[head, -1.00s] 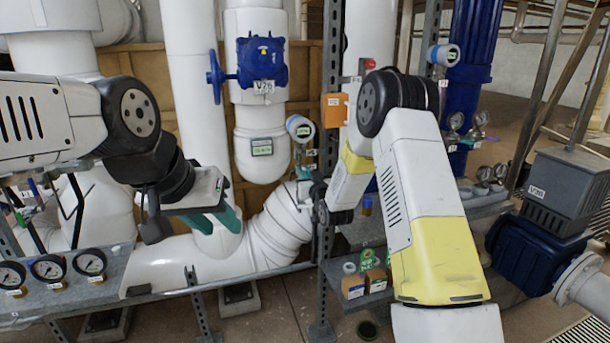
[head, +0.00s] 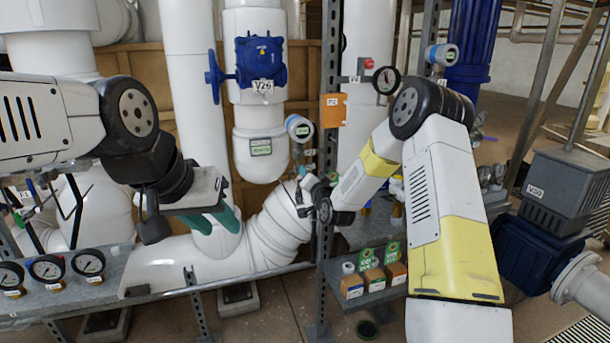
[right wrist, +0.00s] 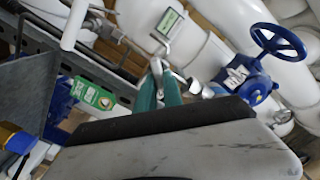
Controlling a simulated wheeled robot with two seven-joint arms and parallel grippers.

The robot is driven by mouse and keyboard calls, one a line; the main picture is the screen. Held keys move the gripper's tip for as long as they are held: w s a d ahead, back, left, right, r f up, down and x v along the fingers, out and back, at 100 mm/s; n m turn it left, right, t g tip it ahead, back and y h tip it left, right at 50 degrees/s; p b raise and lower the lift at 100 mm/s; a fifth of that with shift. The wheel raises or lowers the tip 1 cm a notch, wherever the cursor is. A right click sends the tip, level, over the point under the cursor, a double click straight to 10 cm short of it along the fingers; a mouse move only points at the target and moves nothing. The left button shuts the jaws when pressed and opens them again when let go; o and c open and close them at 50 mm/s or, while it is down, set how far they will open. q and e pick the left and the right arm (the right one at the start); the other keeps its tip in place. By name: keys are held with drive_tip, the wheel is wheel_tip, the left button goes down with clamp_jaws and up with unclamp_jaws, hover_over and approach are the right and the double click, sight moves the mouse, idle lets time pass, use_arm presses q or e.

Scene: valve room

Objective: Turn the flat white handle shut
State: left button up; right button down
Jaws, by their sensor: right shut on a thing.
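In the right wrist view my right gripper (right wrist: 160,72) has its two teal fingers close together on a pale, flat handle (right wrist: 166,66), in front of a white pipe with a green-framed label. The fingers cover part of the handle, so its full length and angle cannot be told. In the head view my right wrist is beside the upright steel post, and its fingers and the handle are mostly hidden there. My left gripper (head: 214,220) is in front of the white pipe elbow, its teal fingers apart with nothing seen between them.
A blue valve (head: 262,64) with a handwheel sits on the pipe above. A perforated steel post (head: 329,130) stands close to my right wrist. Round gauges (head: 47,268) line the left bench. Small boxes (head: 374,279) sit on a low shelf. A grey-and-blue actuator (head: 566,190) stands at right.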

drive_tip(key=shift+d+f+m, duration=0.1)
drive_tip(key=shift+f+m, duration=0.05)
drive_tip(key=shift+m, duration=1.5)
drive_tip(key=shift+d+f+m, duration=0.1)
drive_tip(key=shift+f+m, duration=0.05)
drive_tip(key=shift+m, duration=1.45)
drive_tip(key=shift+d+f+m, duration=0.1)
drive_tip(key=shift+f+m, duration=0.05)
drive_tip(key=shift+m, duration=1.5)
drive_tip(key=c, duration=1.5)
unclamp_jaws()
drive_tip(key=v, duration=0.7)
drive_tip(key=shift+s, duration=0.3)
drive_tip(key=shift+r, duration=0.1)
